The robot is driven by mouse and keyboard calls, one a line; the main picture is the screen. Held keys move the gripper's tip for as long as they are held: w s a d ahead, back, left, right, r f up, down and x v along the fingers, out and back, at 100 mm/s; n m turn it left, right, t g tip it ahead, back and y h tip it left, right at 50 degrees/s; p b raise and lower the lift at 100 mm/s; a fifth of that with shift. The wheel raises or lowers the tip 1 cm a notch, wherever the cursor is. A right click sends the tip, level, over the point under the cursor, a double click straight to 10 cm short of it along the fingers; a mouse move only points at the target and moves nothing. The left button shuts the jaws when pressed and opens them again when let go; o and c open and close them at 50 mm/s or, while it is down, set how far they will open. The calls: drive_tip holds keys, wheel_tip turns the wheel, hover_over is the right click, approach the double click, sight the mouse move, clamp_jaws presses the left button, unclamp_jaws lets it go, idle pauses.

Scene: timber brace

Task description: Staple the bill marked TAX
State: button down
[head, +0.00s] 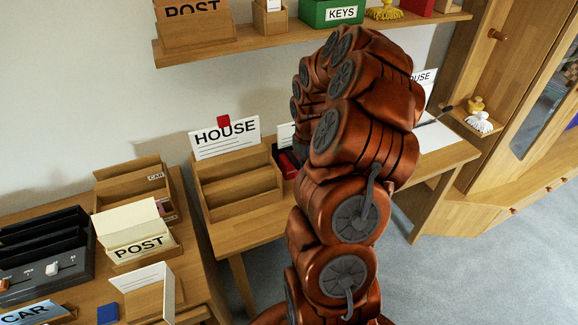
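No bill marked TAX can be read in the head view. A red and black object (287,161), possibly a stapler, lies on the desk behind my arm and is mostly covered by it. A white sheet (436,138) lies on the desk right of my arm, with a thin dark object (432,118) at it. Part of a card ending in OUSE (424,78) stands behind my arm. My arm is folded in the middle of the view, and my gripper cannot be made out.
A wooden holder (238,190) carries a HOUSE card (226,136) with a red tab. On the left desk are a POST card (138,246), a black sorter (40,250), and a CAR card (28,312). A shelf (300,42) above holds a green KEYS box (331,12).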

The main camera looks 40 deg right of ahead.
drive_tip(key=shift+f, duration=0.15)
wheel_tip(320, 180, up, 9)
drive_tip(key=p, duration=0.3)
idle(0.8)
idle(0.4)
